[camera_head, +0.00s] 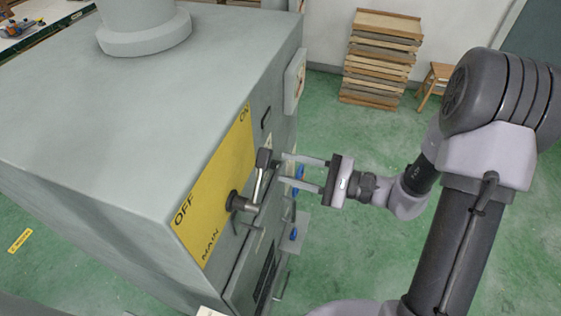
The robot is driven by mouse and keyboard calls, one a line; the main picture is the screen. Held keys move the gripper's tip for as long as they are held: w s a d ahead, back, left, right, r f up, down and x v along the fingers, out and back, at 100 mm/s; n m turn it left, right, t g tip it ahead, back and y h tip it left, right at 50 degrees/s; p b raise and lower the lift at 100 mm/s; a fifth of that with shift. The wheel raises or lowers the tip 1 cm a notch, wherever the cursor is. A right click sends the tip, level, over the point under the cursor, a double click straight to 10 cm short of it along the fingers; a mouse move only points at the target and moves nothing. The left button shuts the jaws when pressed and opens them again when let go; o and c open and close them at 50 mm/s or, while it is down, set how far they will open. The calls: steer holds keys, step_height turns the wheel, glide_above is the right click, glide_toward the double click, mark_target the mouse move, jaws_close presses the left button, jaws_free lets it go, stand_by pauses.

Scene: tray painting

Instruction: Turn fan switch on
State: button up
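The fan switch is a metal lever with a dark grip (264,159) and a dark round pivot (234,201). It is mounted on a yellow panel (225,165) marked OFF, ON and MAIN, on the side of a grey machine. The lever rises from the pivot towards the upper right, away from the OFF label. My gripper (286,170) is just right of the lever, pointing left at it. Its two fingers are spread, with nothing seen between them. The upper fingertip is close to the dark grip; I cannot tell whether they touch.
The large grey machine (100,110) fills the left, with a pipe (143,25) on top. Small blue-handled parts (294,234) and a drawer-like front are below the panel. Stacked wooden trays (380,55) and a stool (437,78) stand behind. Green floor (350,260) is open at right.

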steer(key=shift+x, duration=1.4)
jaws_close()
